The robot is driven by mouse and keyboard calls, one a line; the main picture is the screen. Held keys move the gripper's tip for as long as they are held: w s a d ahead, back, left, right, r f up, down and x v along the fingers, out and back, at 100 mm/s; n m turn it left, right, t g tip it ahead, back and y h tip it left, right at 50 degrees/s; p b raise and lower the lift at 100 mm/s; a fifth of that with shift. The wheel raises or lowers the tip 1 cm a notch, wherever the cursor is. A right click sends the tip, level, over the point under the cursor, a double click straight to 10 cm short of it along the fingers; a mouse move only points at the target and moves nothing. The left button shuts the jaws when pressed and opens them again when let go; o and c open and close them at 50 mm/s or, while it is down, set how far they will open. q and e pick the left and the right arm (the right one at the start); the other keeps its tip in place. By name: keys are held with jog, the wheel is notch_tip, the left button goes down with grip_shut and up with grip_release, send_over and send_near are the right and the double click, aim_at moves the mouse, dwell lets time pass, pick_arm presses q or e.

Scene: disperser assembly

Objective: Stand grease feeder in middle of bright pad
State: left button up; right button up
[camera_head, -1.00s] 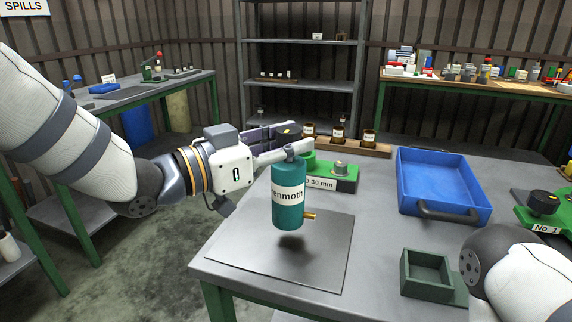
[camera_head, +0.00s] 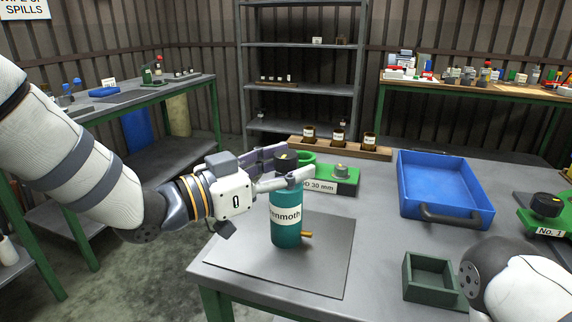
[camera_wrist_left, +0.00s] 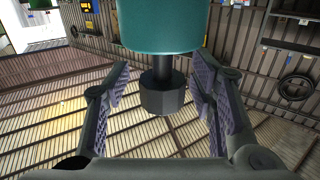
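The grease feeder (camera_head: 286,228) is a teal cylinder with a white label, a black cap and a small brass spout. It stands upright near the middle of the bright grey pad (camera_head: 327,268) at the table's near left. My left gripper (camera_head: 283,182) is around its neck, below the cap. In the left wrist view, the finger pads (camera_wrist_left: 165,92) stand apart on both sides of the feeder's neck and black cap (camera_wrist_left: 162,97), with gaps showing. My right arm shows at lower right, but its gripper is out of view.
A green block (camera_head: 345,187) labelled 30 mm stands behind the feeder, with a wooden rack (camera_head: 375,153) of brown jars beyond. A blue tray (camera_head: 440,185) lies to the right, and a small dark green box (camera_head: 430,290) stands nearer. Table between pad and tray is clear.

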pick_arm(q)
jog(key=shift+s+a+r, duration=0.1)
jog(key=shift+a+r, duration=0.1)
jog(key=shift+a, duration=0.05)
jog(key=p+v, duration=0.1)
jog(key=v, duration=1)
jog(key=shift+s, duration=0.2)
pick_arm(e)
jog(key=shift+w+r, duration=0.6)
jog(key=shift+r, duration=0.1)
pick_arm(q)
jog(key=shift+a+f, duration=0.15)
pick_arm(e)
jog(key=shift+a, duration=0.1)
